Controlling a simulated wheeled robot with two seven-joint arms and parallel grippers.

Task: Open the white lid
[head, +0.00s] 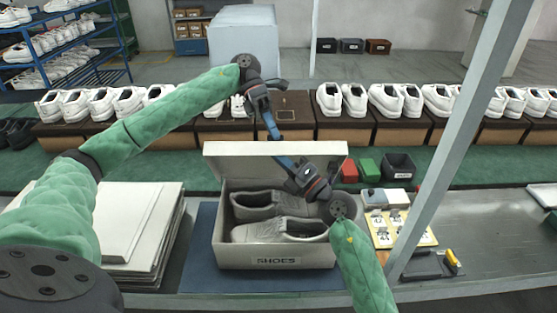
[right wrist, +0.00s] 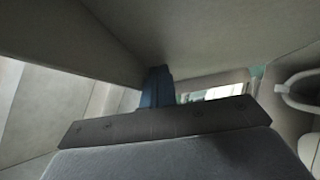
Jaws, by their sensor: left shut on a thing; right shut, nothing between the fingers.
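The white lid (head: 225,158) stands raised along the back of the open shoe box (head: 232,258), which is labelled SHOES. Two grey shoes (head: 262,205) lie inside the box. My left gripper (head: 275,135) comes down from behind and is shut on the lid's top edge. My right gripper (head: 284,162) reaches over the box from the right, shut and empty, with its fingers by the lid's inner face. In the right wrist view its blue fingers (right wrist: 157,88) point at pale box or lid surfaces; whether they touch is unclear.
The box stands on a blue mat (head: 200,250). Flat grey boards (head: 140,225) are stacked on the left. Small bins (head: 398,165) and a yellow card tray (head: 385,232) lie on the right, near a slanted metal post (head: 455,135). White shoes on boxes (head: 345,125) line the back.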

